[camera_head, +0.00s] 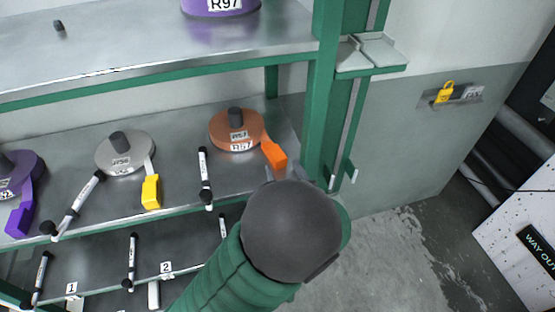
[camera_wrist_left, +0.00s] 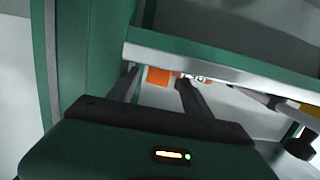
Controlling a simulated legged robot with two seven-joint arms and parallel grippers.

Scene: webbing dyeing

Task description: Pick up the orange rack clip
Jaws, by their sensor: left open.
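In the left wrist view the orange clip (camera_wrist_left: 158,76) shows just beyond the fingertips. My left gripper (camera_wrist_left: 157,84) is open, with one finger on each side of the clip in that picture; contact cannot be told. My right gripper is in neither view.
A green rack post (camera_head: 322,110) stands close to the right of the clip. A black-and-white marker (camera_head: 205,178) and a yellow clip (camera_head: 151,191) on a grey roll (camera_head: 125,155) lie to the left. A purple clip (camera_head: 19,221) is at far left. Open floor (camera_head: 400,265) lies right.

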